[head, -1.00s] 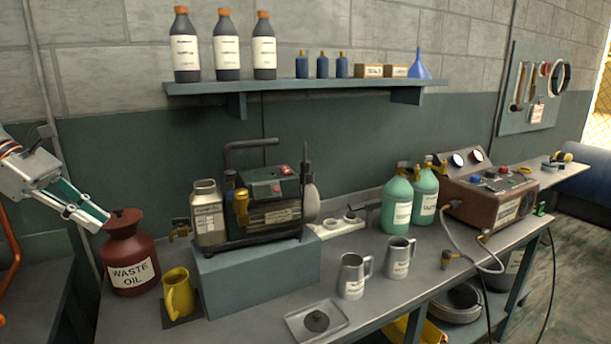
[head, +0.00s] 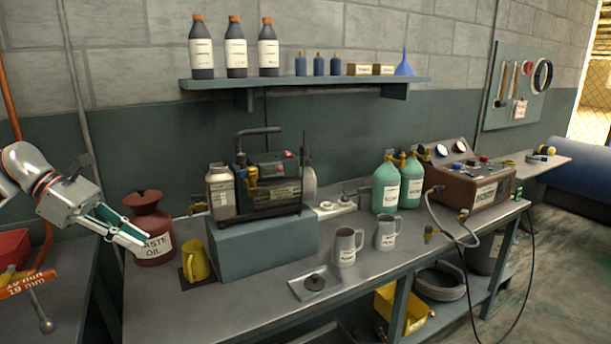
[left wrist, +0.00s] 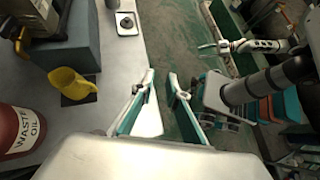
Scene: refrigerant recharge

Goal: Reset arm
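My left gripper (head: 140,242) reaches in from the left in the head view, in front of the red waste oil can (head: 150,215) and covering part of its label. In the left wrist view the two fingers of my left gripper (left wrist: 164,84) stand apart with nothing between them. They are above the bench's front edge and the floor. What appears to be my right gripper (left wrist: 222,47) shows small at the upper right of the left wrist view; its opening is unclear. It is not in the head view.
The yellow jug (head: 196,262) stands on a dark mat beside the can. The pump (head: 268,185) sits on a grey-blue block (head: 265,250). Two metal mugs (head: 346,248) and green bottles (head: 386,188) stand further right. The bench's front left is clear.

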